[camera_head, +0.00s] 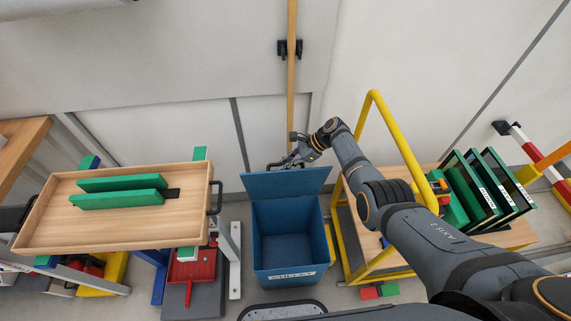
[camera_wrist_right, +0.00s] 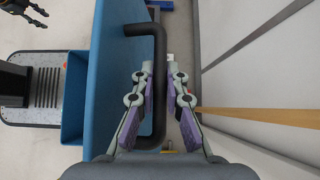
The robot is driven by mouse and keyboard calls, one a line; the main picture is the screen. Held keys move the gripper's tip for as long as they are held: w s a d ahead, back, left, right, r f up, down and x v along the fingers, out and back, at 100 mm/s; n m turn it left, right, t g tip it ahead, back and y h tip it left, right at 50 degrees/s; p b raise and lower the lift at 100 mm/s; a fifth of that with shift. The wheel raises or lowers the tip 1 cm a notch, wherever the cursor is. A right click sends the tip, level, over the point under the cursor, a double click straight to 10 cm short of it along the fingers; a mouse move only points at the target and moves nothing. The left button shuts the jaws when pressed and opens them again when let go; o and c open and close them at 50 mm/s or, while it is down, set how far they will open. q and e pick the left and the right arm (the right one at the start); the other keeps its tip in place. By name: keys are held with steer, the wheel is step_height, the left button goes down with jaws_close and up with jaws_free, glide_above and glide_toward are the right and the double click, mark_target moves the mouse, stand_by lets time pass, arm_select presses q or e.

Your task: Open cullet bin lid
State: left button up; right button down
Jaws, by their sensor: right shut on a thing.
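The blue cullet bin (camera_head: 285,260) stands on the floor in the middle of the head view, with a pale label on its front. Its blue lid (camera_head: 290,183) is raised at the back edge, and the bin's inside shows. My right gripper (camera_head: 293,158) is at the lid's top edge. In the right wrist view, my right gripper (camera_wrist_right: 159,75) has its purple-padded fingers on either side of the dark lid handle (camera_wrist_right: 158,55) and is shut on it. A dark gripper, seemingly my left (camera_wrist_right: 27,10), shows partly at that view's top left corner; its state is unclear.
A wooden tray (camera_head: 40,228) with green bars stands left of the bin. A yellow-framed cart (camera_head: 374,100) with green frames (camera_head: 470,188) stands close on the right. A wooden pole (camera_head: 291,70) is held on the wall behind the lid.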

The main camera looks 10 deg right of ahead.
steer(key=c, duration=1.4)
jaws_free()
steer(key=shift+o, duration=0.2)
steer(key=shift+d, duration=0.1)
steer(key=v, duration=1.2)
steer(key=shift+w, duration=0.1)
